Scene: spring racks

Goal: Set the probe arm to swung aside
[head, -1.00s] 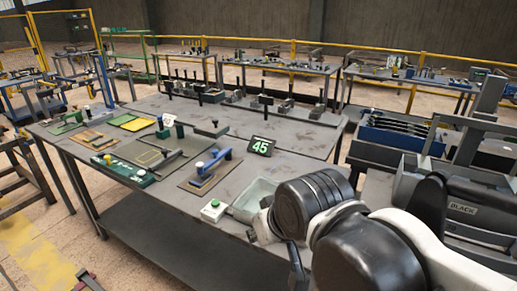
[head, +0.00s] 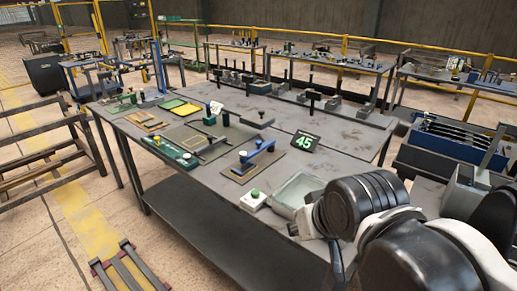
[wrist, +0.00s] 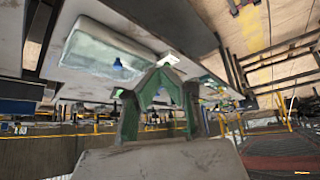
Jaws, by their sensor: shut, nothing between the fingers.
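On the table in the head view, a blue arm (head: 258,155) with a pale knob lies across a tan plate. Behind it, a dark bar (head: 213,147) lies over a larger plate with a green block beside it. I cannot tell for certain which of these is the probe arm. My gripper (wrist: 160,76) shows in the wrist view with its green-lined fingers shut and nothing between them. That view is tipped over, with the table's surface in its upper part. In the head view my own arm hides the gripper. The gripper is apart from both arms.
Several upright posts line the back. A blue crate (head: 448,145) stands at the right.

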